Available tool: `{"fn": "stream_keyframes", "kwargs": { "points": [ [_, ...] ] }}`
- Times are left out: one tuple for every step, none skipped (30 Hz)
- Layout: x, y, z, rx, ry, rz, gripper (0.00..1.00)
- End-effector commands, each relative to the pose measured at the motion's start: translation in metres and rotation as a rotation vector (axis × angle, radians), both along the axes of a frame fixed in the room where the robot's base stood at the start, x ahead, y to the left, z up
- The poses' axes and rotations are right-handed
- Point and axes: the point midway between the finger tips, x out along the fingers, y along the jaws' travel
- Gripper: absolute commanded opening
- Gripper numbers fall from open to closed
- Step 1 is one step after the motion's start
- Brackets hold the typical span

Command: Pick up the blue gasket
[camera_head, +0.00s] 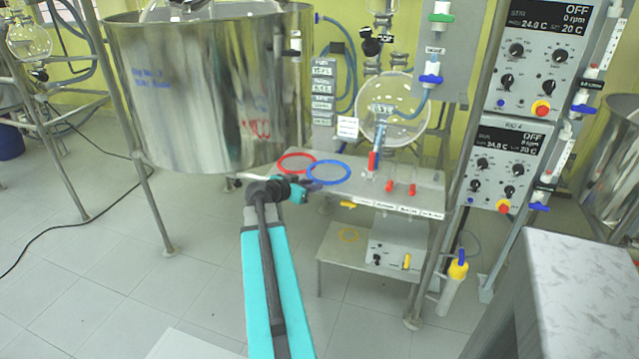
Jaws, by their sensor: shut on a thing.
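The blue gasket (349,174) is a flat ring at the upper shelf (415,192), to the right of the big steel vessel. My gripper (313,185) reaches it from the lower left and is shut on its near left edge. The fingertips are dark and small in this view, so the exact grip is hard to see. The ring looks about level. I cannot tell whether it touches the shelf or is a little above it.
A red gasket (280,163) lies just left of the blue one. A steel vessel (200,90) stands close at left. Red-tipped parts (390,187) and a round glass flask (400,125) are at right.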

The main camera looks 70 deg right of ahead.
Motion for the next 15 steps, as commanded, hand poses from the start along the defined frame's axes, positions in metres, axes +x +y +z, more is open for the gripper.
{"fn": "stream_keyframes", "kwargs": {
  "points": [
    [0.000, 0.012, -0.001, -0.001, 0.000, 0.001, 0.00],
    [0.001, 0.018, 0.000, -0.001, 0.000, 0.002, 0.00],
    [0.003, 0.025, 0.000, -0.001, 0.000, 0.002, 0.00],
    [0.003, 0.029, 0.001, -0.001, 0.000, 0.001, 0.00],
    [0.004, 0.034, 0.001, -0.001, 0.000, 0.001, 0.00],
    [0.005, 0.040, 0.002, -0.001, 0.000, 0.002, 0.00],
    [0.006, 0.045, 0.003, -0.001, 0.000, 0.002, 0.00],
    [0.007, 0.049, 0.004, -0.001, -0.001, 0.001, 0.00],
    [0.007, 0.054, 0.004, -0.001, -0.001, 0.001, 0.00],
    [0.008, 0.057, 0.004, -0.001, -0.001, 0.001, 0.00],
    [0.009, 0.061, 0.005, -0.001, -0.001, 0.001, 0.00],
    [0.010, 0.065, 0.005, -0.001, 0.000, 0.001, 0.00],
    [0.010, 0.067, 0.006, -0.001, 0.000, 0.001, 0.00],
    [0.011, 0.070, 0.006, -0.001, 0.000, 0.000, 0.00],
    [0.011, 0.072, 0.006, -0.001, 0.000, 0.000, 0.00]
  ]
}}
